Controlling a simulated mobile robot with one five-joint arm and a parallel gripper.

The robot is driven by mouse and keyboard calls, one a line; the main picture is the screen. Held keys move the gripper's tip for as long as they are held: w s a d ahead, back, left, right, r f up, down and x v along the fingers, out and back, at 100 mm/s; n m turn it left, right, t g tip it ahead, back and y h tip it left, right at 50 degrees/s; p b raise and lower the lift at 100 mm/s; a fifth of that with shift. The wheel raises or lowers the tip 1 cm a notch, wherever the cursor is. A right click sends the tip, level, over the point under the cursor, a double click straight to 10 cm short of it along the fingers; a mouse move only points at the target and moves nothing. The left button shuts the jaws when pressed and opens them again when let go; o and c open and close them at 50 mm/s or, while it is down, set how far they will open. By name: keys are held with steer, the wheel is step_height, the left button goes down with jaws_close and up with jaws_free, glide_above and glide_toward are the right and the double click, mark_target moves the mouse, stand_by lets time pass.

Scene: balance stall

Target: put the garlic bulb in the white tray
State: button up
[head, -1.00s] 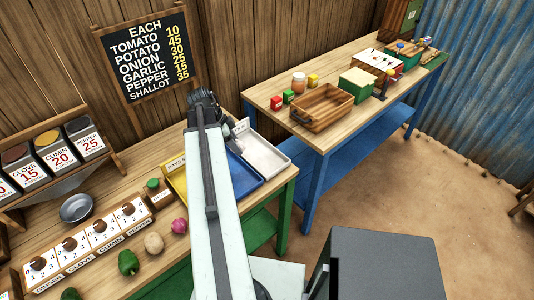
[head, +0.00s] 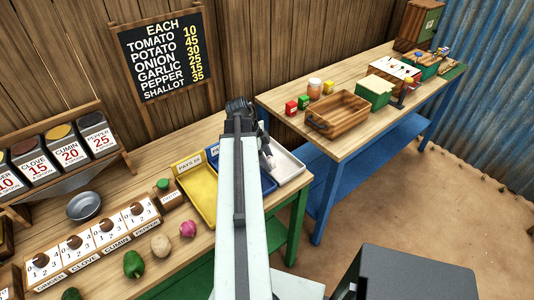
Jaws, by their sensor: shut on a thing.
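The white tray (head: 292,172) lies on the near table, at the right end of a row of trays. My gripper (head: 267,158) hangs from the end of my arm, over the left side of the white tray, close to the blue tray's edge. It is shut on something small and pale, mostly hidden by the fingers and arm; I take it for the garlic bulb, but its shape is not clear. No other garlic bulb shows on the table. I cannot tell how high the gripper is above the tray.
The blue tray (head: 268,184) and yellow tray (head: 199,196) lie left of the white one, partly behind my arm. A purple onion (head: 188,229), a potato (head: 161,245) and a green pepper (head: 133,264) lie at the front. A wooden crate (head: 338,124) stands on the blue table behind.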

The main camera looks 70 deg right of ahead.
steer(key=w+d, duration=0.2)
steer(key=d, duration=0.1)
steer(key=w+d+f, duration=0.1)
steer(key=w+d, duration=0.1)
steer(key=d, duration=0.2)
steer(key=w+d+b, duration=0.1)
steer(key=w+d, duration=0.1)
steer(key=d, duration=0.2)
steer(key=shift+w+d+f, duration=0.15)
steer(key=shift+d, duration=0.1)
steer(key=f+b, duration=0.4)
steer(key=shift+w+d, duration=0.15)
steer(key=shift+d, duration=0.1)
steer(key=o, duration=1.4)
steer(key=shift+c, duration=0.2)
steer(key=shift+r, duration=0.1)
steer(key=p+v, duration=1.1)
steer(key=v, duration=0.1)
steer(key=shift+p, duration=0.3)
steer(key=shift+w, duration=0.1)
